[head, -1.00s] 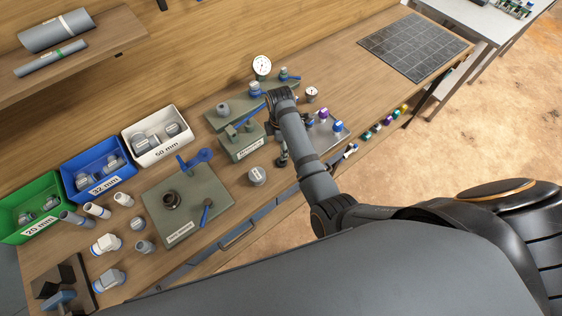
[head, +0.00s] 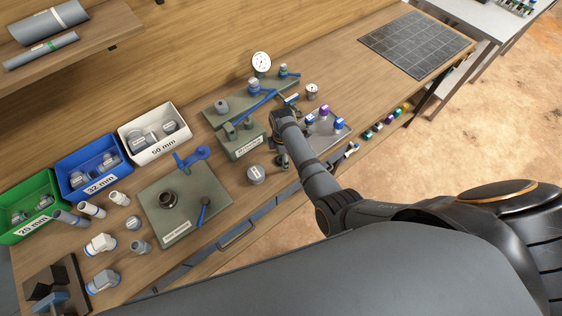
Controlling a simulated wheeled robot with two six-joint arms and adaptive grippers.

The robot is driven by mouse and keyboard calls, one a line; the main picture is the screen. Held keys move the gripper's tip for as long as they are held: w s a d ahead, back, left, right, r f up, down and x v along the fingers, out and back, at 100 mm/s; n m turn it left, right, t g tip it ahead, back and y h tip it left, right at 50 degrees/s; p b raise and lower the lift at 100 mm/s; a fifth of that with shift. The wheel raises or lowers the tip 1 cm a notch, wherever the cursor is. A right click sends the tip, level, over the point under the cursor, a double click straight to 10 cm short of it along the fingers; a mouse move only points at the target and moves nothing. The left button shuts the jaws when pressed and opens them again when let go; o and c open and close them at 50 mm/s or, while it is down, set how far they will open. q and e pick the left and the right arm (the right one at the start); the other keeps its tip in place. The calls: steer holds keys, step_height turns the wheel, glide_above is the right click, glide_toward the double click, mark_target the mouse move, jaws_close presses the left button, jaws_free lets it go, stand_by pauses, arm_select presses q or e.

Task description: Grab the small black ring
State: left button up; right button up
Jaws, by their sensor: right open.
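My right gripper (head: 281,158) hangs from my wrist at the front edge of the bench, just right of a round grey cap (head: 256,174). It is open, small in view and partly hidden by my wrist and forearm. I cannot make out a small black ring for certain, in the gripper or on the bench. A dark round ring-like fitting (head: 168,200) stands on a green plate (head: 190,215), well left of the gripper. My left gripper is not in view.
Green, blue (head: 95,170) and white (head: 155,133) bins line the back left. A green stand with a white gauge (head: 262,61) is behind my wrist. A grey tray (head: 325,128) with coloured valves lies right. A dark grid mat (head: 417,45) is clear at the far right.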

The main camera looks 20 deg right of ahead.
steer(key=shift+r, duration=0.1)
steer(key=c, duration=0.8)
